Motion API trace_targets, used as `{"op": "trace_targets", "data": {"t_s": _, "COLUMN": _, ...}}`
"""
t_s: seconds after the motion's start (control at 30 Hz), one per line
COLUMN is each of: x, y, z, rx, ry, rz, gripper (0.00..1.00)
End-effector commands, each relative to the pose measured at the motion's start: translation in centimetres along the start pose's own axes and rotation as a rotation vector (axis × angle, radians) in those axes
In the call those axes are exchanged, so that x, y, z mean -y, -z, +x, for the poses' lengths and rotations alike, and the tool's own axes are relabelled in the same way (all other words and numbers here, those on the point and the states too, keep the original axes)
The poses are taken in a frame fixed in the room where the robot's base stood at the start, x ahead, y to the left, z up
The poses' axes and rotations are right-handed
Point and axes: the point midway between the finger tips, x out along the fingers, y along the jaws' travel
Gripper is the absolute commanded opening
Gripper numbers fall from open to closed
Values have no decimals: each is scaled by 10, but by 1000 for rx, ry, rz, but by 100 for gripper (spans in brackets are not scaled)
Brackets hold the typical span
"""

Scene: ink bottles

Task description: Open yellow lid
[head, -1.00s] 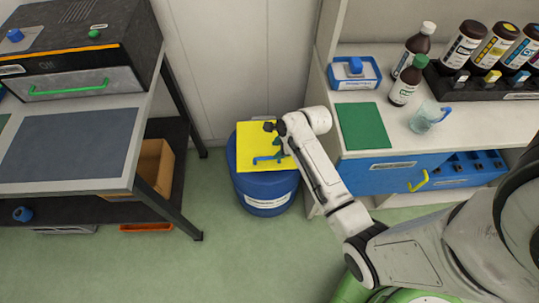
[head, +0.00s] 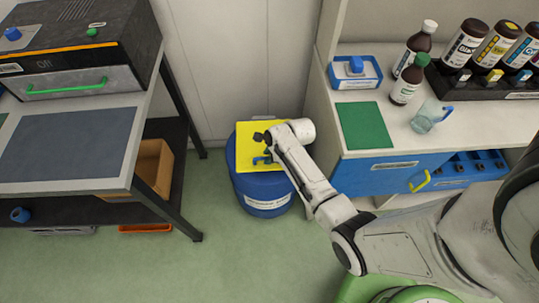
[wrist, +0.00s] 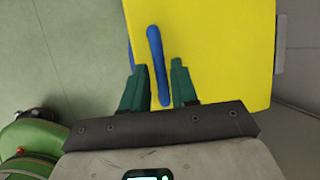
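The yellow lid (head: 246,139) lies flat on top of the blue barrel (head: 264,195) on the floor. Its blue bar handle (head: 261,160) shows partly beside my arm's end. In the wrist view the yellow lid (wrist: 220,40) fills the upper right, and the blue handle (wrist: 156,60) runs lengthwise. My gripper (wrist: 159,78) has its two green fingers on either side of the handle's near part. Gaps show between the handle and both fingers, so it is open. In the head view my gripper is mostly hidden by my wrist.
A workbench (head: 110,184) with a dark box machine stands left of the barrel. A white counter (head: 400,135) with bottles, a glass mug (head: 424,121) and a green mat (head: 363,126) is close on the right. A wall is behind. The floor in front is clear.

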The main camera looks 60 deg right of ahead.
Motion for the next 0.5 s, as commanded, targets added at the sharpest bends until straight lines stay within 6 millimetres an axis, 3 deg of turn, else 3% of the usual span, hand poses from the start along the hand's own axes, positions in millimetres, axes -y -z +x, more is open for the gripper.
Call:
{"op": "trace_targets", "data": {"t_s": 0.27, "x": 0, "y": 0, "z": 0, "rx": 0, "ry": 0, "rz": 0, "gripper": 1}}
{"op": "trace_targets", "data": {"t_s": 0.5, "x": 0, "y": 0, "z": 0, "rx": 0, "ry": -1, "rz": 0, "gripper": 0}}
